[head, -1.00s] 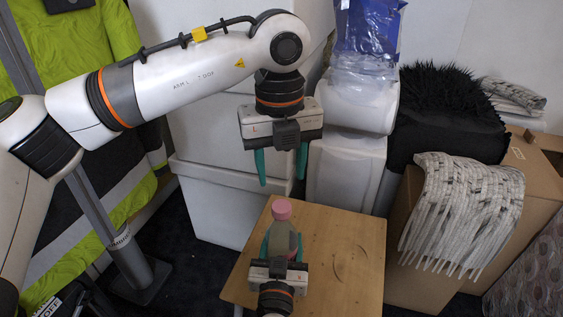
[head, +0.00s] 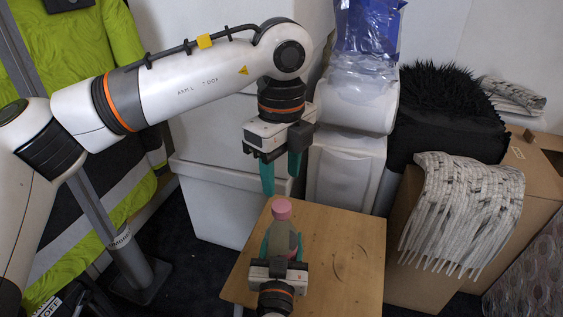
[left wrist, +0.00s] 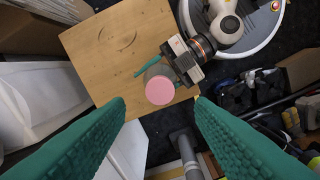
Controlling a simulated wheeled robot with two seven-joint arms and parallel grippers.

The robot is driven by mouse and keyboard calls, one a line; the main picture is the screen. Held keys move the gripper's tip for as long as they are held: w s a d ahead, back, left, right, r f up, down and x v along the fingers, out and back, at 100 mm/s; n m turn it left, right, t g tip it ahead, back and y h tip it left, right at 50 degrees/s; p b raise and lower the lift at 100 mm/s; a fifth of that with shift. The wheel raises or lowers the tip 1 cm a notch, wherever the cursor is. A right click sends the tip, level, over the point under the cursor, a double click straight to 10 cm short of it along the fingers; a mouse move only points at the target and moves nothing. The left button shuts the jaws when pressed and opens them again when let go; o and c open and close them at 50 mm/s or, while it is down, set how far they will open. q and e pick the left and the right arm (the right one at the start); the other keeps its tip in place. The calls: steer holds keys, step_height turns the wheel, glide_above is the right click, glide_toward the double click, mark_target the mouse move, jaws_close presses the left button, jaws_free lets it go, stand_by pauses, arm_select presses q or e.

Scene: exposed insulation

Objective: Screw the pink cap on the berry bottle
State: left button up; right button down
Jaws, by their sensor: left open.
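The berry bottle (head: 283,238) stands upright over the wooden table, with the pink cap (head: 282,209) on its top. I cannot tell how tightly the cap sits. My right gripper (head: 282,246) has its teal fingers on both sides of the bottle and holds it. My left gripper (head: 280,178) points down, open and empty, above the cap and apart from it. In the left wrist view the round pink cap (left wrist: 160,90) shows between the two spread fingers of my left gripper (left wrist: 160,104), and most of the bottle is hidden beneath it.
The wooden table (head: 345,245) is otherwise bare, with free room to the right. White bins (head: 215,210) stand behind it at the left. A cardboard box (head: 440,275) with a white woven cloth (head: 465,205) stands at the right. A yellow-green jacket (head: 125,45) hangs at the left.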

mark_target(282, 205)
arm_select(q)
step_height(282, 205, down, 7)
steer(key=shift+r, duration=0.2)
steer(key=shift+c, duration=0.3)
